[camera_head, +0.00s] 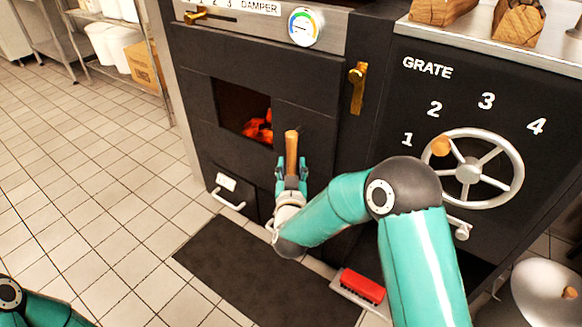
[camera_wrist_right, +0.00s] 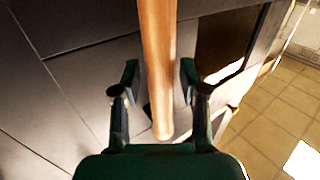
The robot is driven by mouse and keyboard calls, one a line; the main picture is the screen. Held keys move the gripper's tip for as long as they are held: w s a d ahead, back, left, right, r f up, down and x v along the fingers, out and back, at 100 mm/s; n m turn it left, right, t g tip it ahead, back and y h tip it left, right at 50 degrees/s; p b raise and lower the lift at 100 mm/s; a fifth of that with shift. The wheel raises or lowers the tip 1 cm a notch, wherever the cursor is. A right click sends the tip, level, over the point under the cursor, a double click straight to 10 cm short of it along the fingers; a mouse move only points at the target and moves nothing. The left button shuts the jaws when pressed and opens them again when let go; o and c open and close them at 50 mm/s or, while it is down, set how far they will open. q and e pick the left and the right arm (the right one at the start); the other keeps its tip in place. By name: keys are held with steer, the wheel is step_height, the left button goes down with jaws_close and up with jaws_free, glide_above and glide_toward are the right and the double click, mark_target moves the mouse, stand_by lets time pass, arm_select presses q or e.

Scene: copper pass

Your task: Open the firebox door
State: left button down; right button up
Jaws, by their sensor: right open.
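The black firebox door (camera_head: 312,122) is on the front of the stove in the head view, with a dark opening showing glowing coals (camera_head: 258,128) just left of it. I cannot tell how far the door stands open. An upright wooden handle (camera_head: 291,148) is in front of the door. My right gripper (camera_head: 291,172) is at the handle's lower part. In the right wrist view the handle (camera_wrist_right: 158,60) runs between the two spread fingers of my right gripper (camera_wrist_right: 160,82), with gaps visible on both sides. Only a piece of my left arm shows at bottom left; its gripper is out of view.
A brass latch (camera_head: 357,88) is right of the door. A grate wheel (camera_head: 470,170) is further right. A drawer with a white handle (camera_head: 230,200) is low left. A dark mat (camera_head: 250,270) and a red brush (camera_head: 362,286) are below. The tiled floor at left is clear.

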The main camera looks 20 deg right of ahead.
steer(key=shift+w+d, duration=0.15)
steer(key=shift+w, duration=0.25)
jaws_close()
